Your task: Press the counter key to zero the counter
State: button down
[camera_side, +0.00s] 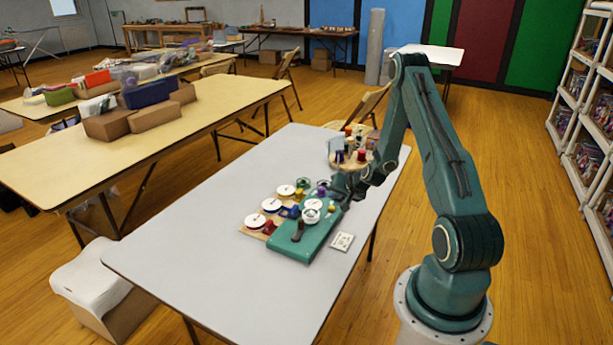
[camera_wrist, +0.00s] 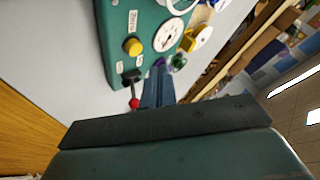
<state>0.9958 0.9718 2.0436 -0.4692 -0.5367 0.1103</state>
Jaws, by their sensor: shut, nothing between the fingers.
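The teal winding machine (camera_side: 292,243) sits on the grey table. In the wrist view its teal housing (camera_wrist: 114,38) carries a round yellow key (camera_wrist: 133,46) beside a label that seems to read "Zero", with a white dial (camera_wrist: 170,34) to the right. A small black lever with a red tip (camera_wrist: 134,103) sticks out at its near edge. My gripper (camera_wrist: 158,72) is shut and empty, its fingertips near that edge, below and right of the yellow key and apart from it. In the side view my gripper (camera_side: 343,188) is at the machine's far right end, and the key cannot be made out.
White spools (camera_side: 272,205) stand on a wooden board left of the machine. A round wooden stand with thread spools (camera_side: 351,152) is behind my gripper. A small white card (camera_side: 342,242) lies right of the machine. The near part of the grey table (camera_side: 215,275) is clear.

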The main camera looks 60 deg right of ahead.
jog(key=shift+f, duration=0.9)
jog(key=shift+f, duration=0.9)
dwell(2.5)
jog(key=shift+r, duration=0.1)
dwell(0.4)
jog(key=shift+r, duration=0.8)
jog(key=shift+r, duration=0.1)
jog(key=shift+r, duration=2.4)
jog(key=shift+r, duration=0.1)
